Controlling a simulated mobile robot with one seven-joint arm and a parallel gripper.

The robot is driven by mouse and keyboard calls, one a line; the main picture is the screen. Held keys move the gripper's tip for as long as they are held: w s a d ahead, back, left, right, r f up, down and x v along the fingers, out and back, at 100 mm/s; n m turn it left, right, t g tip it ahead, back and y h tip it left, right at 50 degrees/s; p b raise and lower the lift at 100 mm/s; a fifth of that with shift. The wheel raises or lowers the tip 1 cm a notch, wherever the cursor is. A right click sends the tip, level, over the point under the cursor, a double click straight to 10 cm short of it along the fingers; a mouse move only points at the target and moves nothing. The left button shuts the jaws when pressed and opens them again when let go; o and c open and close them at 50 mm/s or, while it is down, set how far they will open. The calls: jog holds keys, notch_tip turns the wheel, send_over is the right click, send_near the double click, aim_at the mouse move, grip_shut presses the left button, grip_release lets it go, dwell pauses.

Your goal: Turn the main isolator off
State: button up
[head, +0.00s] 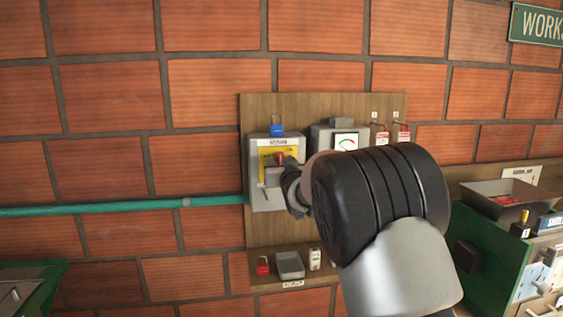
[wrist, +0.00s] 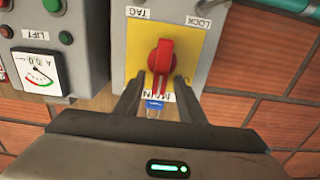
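The main isolator is a grey box (head: 257,196) on a wooden wall board, with a yellow plate and a red rotary handle (head: 279,158). In the wrist view, which appears upside down, the red handle (wrist: 161,62) points toward the picture bottom, on the blue padlock's side. My gripper (wrist: 158,82) is open, its two dark fingers apart on either side of the handle's lower end. I cannot tell if either finger touches it. In the head view my arm covers part of the box's right side.
A blue padlock (head: 277,129) sits at the box's top. A meter box (head: 345,141) and red tags (head: 382,137) are beside it. A shelf below holds a red padlock (head: 263,266) and a grey tray (head: 290,265). A teal conduit (head: 120,208) enters from the left.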

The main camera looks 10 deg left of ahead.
grip_shut()
jog(key=shift+f+b, duration=0.1)
jog(key=shift+b, duration=0.45)
jog(key=n+b, duration=0.2)
jog(key=b, duration=0.1)
jog(key=n+b, duration=0.1)
jog(key=shift+s+a+f, duration=0.1)
jog(key=shift+a+f, duration=0.2)
jog(key=shift+s+a+f+n+b, duration=0.1)
jog(key=shift+a+f+n+b, duration=0.2)
jog(key=shift+n+b, duration=2.2)
jog(key=shift+s+a+f+n+b, duration=0.1)
jog(key=shift+a+f+n+b, duration=0.15)
jog(key=shift+n+b, duration=2.3)
jog(key=shift+s+a+f+n+b, duration=0.1)
jog(key=shift+a+f+n+b, duration=0.2)
jog(key=shift+n+b, duration=2.2)
